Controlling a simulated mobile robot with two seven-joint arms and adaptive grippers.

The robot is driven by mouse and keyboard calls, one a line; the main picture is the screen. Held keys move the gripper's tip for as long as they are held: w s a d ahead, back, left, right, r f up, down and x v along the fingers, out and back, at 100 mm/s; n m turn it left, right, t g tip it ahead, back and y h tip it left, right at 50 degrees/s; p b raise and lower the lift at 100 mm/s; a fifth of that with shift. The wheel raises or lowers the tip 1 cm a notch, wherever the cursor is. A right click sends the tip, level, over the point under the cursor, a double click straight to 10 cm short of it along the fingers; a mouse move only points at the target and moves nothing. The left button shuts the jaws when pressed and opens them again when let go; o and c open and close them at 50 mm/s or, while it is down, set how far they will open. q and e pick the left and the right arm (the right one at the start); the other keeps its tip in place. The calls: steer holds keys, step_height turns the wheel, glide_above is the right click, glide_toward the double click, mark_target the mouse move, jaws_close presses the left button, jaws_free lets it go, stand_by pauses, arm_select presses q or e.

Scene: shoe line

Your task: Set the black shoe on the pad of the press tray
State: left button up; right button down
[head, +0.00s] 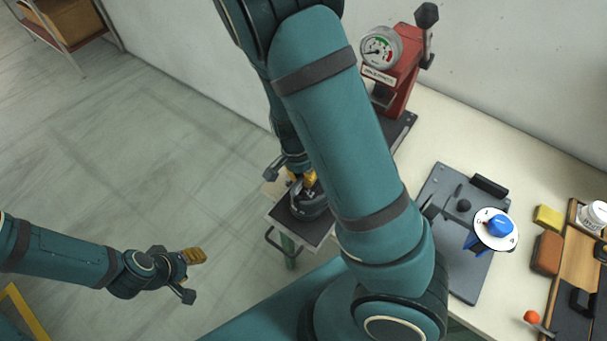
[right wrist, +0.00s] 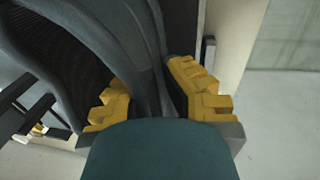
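The black shoe (head: 308,205) is at the press tray (head: 288,226), a dark flat plate with a handle at its front. My arm hides part of the view there, and I cannot tell if the sole touches the pad. My right gripper (head: 303,178) is over the shoe, pointing down. In the right wrist view the shoe's dark upper (right wrist: 148,50) runs between the yellow fingers of the right gripper (right wrist: 158,100), which appear closed against its sides. My left gripper (head: 192,274) is open and empty over the floor at the lower left.
The red press (head: 402,85) with a gauge (head: 381,47) stands behind my right arm. A yellow block (head: 548,217) and a brown block (head: 546,253) lie further right.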

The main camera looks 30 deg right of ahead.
steer(key=shift+f, duration=0.3)
stand_by(0.5)
steer(key=c, duration=1.1)
jaws_free()
steer(key=shift+o, duration=0.2)
step_height(320, 180, up, 12)
steer(key=w, duration=0.1)
steer(key=shift+w+a, duration=0.4)
